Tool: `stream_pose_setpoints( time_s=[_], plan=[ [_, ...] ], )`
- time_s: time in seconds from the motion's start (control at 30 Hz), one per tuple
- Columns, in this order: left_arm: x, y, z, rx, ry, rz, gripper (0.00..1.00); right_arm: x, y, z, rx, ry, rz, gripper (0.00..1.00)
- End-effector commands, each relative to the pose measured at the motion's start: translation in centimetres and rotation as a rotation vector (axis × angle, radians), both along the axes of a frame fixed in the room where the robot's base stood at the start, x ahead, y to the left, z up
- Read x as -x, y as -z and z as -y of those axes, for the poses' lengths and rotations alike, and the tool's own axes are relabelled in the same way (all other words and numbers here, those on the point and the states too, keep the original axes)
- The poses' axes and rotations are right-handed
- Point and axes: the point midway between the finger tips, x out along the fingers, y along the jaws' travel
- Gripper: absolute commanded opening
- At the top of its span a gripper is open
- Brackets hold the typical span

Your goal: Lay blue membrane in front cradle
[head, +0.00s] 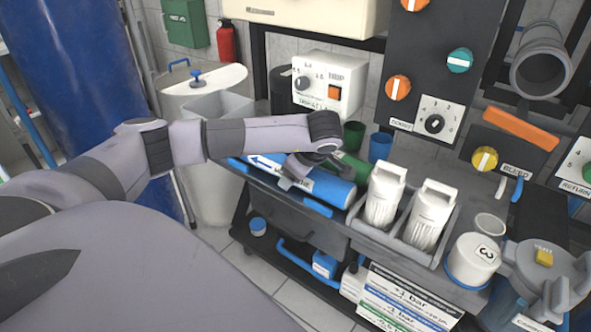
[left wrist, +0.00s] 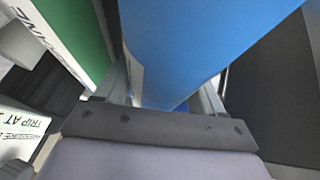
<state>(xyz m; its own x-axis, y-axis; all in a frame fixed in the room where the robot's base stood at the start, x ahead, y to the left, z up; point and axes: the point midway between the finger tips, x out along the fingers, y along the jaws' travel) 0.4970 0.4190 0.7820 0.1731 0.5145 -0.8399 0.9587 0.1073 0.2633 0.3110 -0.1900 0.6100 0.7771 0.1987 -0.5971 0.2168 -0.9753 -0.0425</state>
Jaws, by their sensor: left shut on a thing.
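The blue membrane (head: 333,190) is a thick cylinder with a white label and blue arrow. It lies slanting along the top of the dark cart. My left gripper (head: 291,180) reaches down over it, shut on it near the label. In the left wrist view the blue membrane (left wrist: 200,45) fills the space between the two fingers. A green membrane (head: 352,165) lies just behind it, partly hidden by my wrist; it also shows in the left wrist view (left wrist: 82,35). I cannot tell the front cradle apart beneath the blue membrane. My right gripper is not in view.
A grey two-bay tray (head: 447,240) with two white cartridges (head: 430,215) stands right of the blue membrane. Green and blue cups (head: 380,146) and a white control box (head: 326,84) stand behind.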

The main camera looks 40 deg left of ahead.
Motion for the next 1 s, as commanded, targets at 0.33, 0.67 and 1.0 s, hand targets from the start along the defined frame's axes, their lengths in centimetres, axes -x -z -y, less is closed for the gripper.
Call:
stream_pose_setpoints(
  time_s=[0.33, 0.67, 1.0],
  plan=[
    [0.1, 0.6, 0.1, 0.003, 0.001, -0.006, 0.79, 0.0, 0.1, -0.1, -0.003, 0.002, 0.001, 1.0],
    [0.3, 0.9, 0.1, 0.003, 0.001, -0.015, 0.99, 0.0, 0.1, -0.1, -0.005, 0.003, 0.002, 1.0],
    [0.6, -2.0, 1.7, 0.002, 0.005, -0.004, 0.99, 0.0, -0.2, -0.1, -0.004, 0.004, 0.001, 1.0]
  ],
)
